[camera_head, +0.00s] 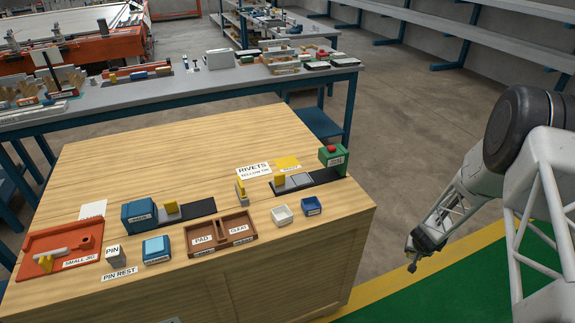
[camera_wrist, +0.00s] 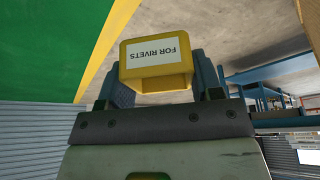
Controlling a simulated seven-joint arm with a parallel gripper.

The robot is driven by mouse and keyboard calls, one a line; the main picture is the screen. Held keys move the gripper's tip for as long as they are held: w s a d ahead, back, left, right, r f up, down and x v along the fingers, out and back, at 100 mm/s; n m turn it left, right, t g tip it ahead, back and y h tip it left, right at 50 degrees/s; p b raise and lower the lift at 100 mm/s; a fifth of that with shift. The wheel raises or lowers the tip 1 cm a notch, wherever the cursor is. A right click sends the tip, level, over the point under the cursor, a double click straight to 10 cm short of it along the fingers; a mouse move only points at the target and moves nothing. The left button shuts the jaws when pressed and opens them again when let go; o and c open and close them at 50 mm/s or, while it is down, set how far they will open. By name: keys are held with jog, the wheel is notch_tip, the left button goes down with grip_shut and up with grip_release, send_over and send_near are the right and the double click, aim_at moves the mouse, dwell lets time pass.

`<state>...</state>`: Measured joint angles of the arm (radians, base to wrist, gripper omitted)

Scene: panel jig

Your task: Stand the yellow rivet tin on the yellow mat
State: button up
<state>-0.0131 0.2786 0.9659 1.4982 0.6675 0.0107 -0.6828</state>
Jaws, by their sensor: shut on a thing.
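A yellow tin with a white label reading "FOR RIVETS" (camera_wrist: 156,68) is held between the two fingers of my gripper (camera_wrist: 160,82) in the wrist view. Its label reads upside down there. In the head view my gripper (camera_head: 412,264) hangs to the right of the wooden bench, over the floor and away from the bench top. The tin cannot be made out in that view. The yellow mat (camera_head: 288,162) lies flat at the bench's right rear, beside a white card reading "RIVETS" (camera_head: 254,169). Nothing visibly stands on the mat.
A green box with a red button (camera_head: 332,157) stands right of the mat, on a dark strip with a yellow block (camera_head: 279,178). The bench's rear is clear.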

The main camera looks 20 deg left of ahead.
jog(key=shift+s+d+f, duration=0.55)
jog(key=shift+s+f, duration=0.05)
jog(key=shift+f, duration=0.05)
jog(key=shift+w+a+r, duration=0.7)
jog(key=shift+r, duration=0.1)
jog(key=w+a+r+n+y, duration=0.1)
jog(key=w+a+r+n, duration=0.1)
jog(key=w+a+r, duration=0.45)
jog(key=w+a+r+n, duration=0.1)
jog(key=w+a+r, duration=0.3)
jog(key=a+r, duration=0.55)
jog(key=w+a+r+n+y, duration=0.1)
jog(key=a+r+n, duration=0.1)
jog(key=a+r, duration=0.8)
jog(key=w+a+r+n+y, duration=0.1)
jog(key=w+a+r+n, duration=0.1)
jog(key=a+r, duration=0.8)
jog(key=s+a+f, duration=0.1)
jog(key=s+a, duration=0.3)
jog(key=a, duration=0.6)
jog(key=s+a+f+n+g, duration=0.1)
jog(key=s+a, duration=0.3)
jog(key=a, duration=0.6)
jog(key=shift+n, duration=0.3)
jog(key=shift+s+a, duration=0.1)
